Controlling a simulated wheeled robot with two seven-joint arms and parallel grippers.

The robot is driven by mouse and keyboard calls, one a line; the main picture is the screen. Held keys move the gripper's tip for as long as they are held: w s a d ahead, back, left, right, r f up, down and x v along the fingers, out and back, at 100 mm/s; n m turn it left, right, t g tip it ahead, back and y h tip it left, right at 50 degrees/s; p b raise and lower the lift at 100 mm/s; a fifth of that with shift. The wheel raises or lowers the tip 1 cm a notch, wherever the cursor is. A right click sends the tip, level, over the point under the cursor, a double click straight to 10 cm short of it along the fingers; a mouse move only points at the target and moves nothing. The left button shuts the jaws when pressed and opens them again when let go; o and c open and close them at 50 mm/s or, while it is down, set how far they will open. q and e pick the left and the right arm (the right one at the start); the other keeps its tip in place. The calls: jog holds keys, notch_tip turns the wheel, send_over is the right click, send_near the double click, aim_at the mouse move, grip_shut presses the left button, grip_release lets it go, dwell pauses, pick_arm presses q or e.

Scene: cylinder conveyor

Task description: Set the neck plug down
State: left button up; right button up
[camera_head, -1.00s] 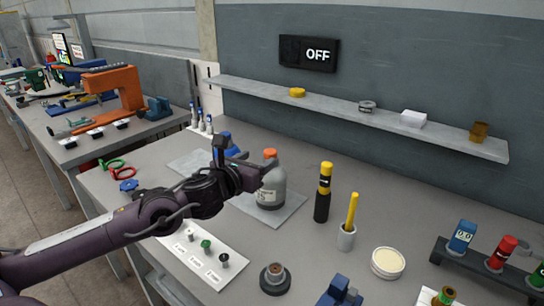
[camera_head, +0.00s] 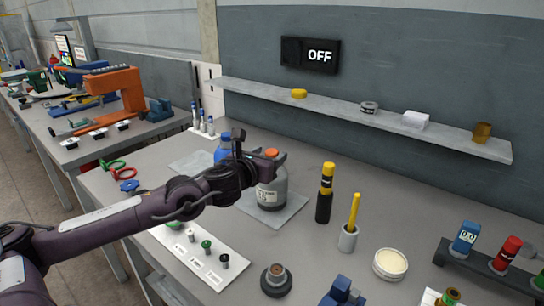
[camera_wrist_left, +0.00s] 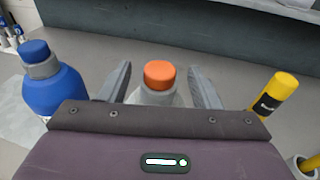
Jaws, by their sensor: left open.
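An orange cap (camera_head: 271,153), perhaps the neck plug, sits on the neck of a grey bottle (camera_head: 272,192). The bottle stands upright on a flat grey pad (camera_head: 290,212). My left gripper (camera_head: 264,167) is at the bottle's top, partly hiding it. In the left wrist view, the open fingers of my left gripper (camera_wrist_left: 160,68) stand on either side of the orange cap (camera_wrist_left: 159,74), with gaps visible. The wrist housing hides the lower bottle there. My right gripper is not in view.
A blue bottle (camera_head: 223,150) stands behind my left arm, and a black-and-yellow cylinder (camera_head: 324,195) stands right of the grey bottle. A grey cup (camera_head: 348,239) holds a yellow stick. A white strip (camera_head: 202,257) with small plugs lies in front. Bare tabletop lies between these.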

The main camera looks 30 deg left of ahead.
pick_arm(q)
jog(key=shift+c, duration=0.3)
jog(key=c, duration=1.1)
jog(key=shift+o, duration=0.2)
notch_tip(320, 180, up, 20)
jog(key=p, duration=0.4)
